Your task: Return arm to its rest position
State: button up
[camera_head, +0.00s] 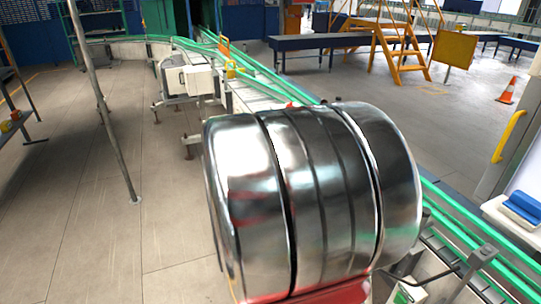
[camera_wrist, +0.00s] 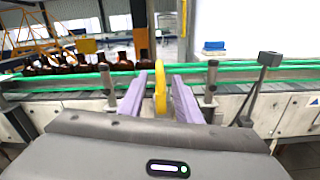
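In the wrist view my gripper (camera_wrist: 159,76) points forward at the conveyor, with its two purple fingers spread apart. A yellow upright piece (camera_wrist: 160,88) shows between the fingers, with a gap on each side; I cannot tell whether it is near or what it belongs to. No bottle is between the fingers. A row of several amber bottles (camera_wrist: 62,66) stands on the conveyor to the left of the fingers. In the head view a large shiny metal body, which looks like part of my arm, fills the middle and hides the conveyor behind it. My gripper does not show there.
The conveyor's green rails (camera_head: 270,77) run from the back to the lower right; they also cross the wrist view (camera_wrist: 235,68). Grey posts (camera_wrist: 211,82) stand close beside the fingers. A blue object (camera_head: 523,206) lies on a white surface at right. The floor (camera_head: 100,230) at left is mostly open.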

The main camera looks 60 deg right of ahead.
dwell(0.3)
jog(key=s+a+f+m+y, duration=0.2)
jog(key=a+f+m+y, duration=0.25)
jog(key=f, duration=0.35)
jog(key=w+a+f+m+t+y, duration=0.4)
jog(key=w+a+f+y, duration=0.1)
jog(key=a, duration=0.4)
jog(key=w+a+r+m+t+y, duration=0.25)
jog(key=w+a+t, duration=0.45)
jog(key=w+a, duration=0.55)
jog(key=a+r+t+y, duration=0.1)
jog(key=a+r+t, duration=0.1)
jog(key=a, duration=0.5)
jog(key=w+a+r+n+t+y, duration=0.1)
jog(key=a+r+t+y, duration=0.1)
jog(key=a+r, duration=0.3)
jog(key=shift+w+a+r+n, duration=0.3)
jog(key=shift+a, duration=0.85)
